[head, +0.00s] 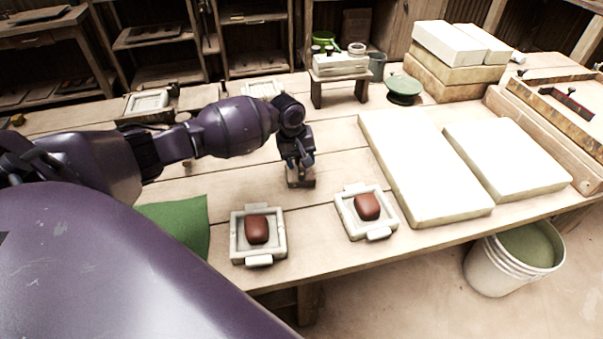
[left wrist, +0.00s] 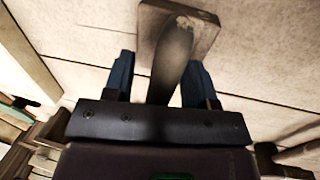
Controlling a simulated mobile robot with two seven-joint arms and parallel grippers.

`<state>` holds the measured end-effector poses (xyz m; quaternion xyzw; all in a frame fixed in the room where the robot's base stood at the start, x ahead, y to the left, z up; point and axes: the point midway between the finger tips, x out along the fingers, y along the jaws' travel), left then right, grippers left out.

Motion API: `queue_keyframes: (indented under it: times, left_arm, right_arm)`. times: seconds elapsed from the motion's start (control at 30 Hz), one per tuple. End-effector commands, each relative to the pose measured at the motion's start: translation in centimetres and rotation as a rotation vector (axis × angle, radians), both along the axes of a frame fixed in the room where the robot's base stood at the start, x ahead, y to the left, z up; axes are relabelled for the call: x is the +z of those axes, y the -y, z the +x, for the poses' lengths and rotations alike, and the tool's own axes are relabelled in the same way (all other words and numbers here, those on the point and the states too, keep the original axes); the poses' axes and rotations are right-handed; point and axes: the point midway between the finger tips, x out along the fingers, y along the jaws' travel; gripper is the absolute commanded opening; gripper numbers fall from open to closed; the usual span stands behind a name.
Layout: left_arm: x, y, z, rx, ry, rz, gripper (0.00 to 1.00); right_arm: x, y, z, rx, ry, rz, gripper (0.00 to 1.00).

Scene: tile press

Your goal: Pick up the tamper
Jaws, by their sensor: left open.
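The tamper (head: 301,180) stands on the wooden table, behind the two clay-filled moulds, with its brown block base partly showing below my left gripper. In the left wrist view, the tamper's dark handle (left wrist: 174,60) rises from a square wooden base and runs between my fingers. My left gripper (left wrist: 158,80) is open, with one blue finger on each side of the handle and gaps visible. In the head view my left gripper (head: 298,163) points down over the tamper and hides its handle. My right gripper is not in view.
Two white moulds (head: 238,246) (head: 381,233) hold reddish-brown clay lumps at the table's front. White slabs (head: 420,180) lie to the right. A green cloth (head: 180,222) lies at left. A small stand (head: 340,82) with tools and a green turntable (head: 404,86) are behind.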

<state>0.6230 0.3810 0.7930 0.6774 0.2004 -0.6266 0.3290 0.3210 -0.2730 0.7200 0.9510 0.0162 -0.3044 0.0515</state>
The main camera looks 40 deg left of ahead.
Motion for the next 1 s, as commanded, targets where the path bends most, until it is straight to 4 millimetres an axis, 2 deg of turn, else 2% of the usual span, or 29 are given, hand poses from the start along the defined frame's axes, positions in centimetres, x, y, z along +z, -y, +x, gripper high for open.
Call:
queue_keyframes:
  times: [0.07,0.27,0.6,1.0]
  left_arm:
    - [-0.62,0.05,0.05,0.000,-0.002,0.001,0.52]
    - [-0.42,0.03,0.11,-0.001,0.002,0.002,0.52]
    - [-0.41,0.02,0.11,0.000,0.001,0.001,0.00]
    - [0.22,0.02,0.20,0.000,0.005,0.001,0.00]
  right_arm:
    - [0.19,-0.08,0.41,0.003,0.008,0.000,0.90]
    - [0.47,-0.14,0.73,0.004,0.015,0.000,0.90]
    - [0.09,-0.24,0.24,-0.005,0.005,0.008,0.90]
    - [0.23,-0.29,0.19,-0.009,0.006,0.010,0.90]
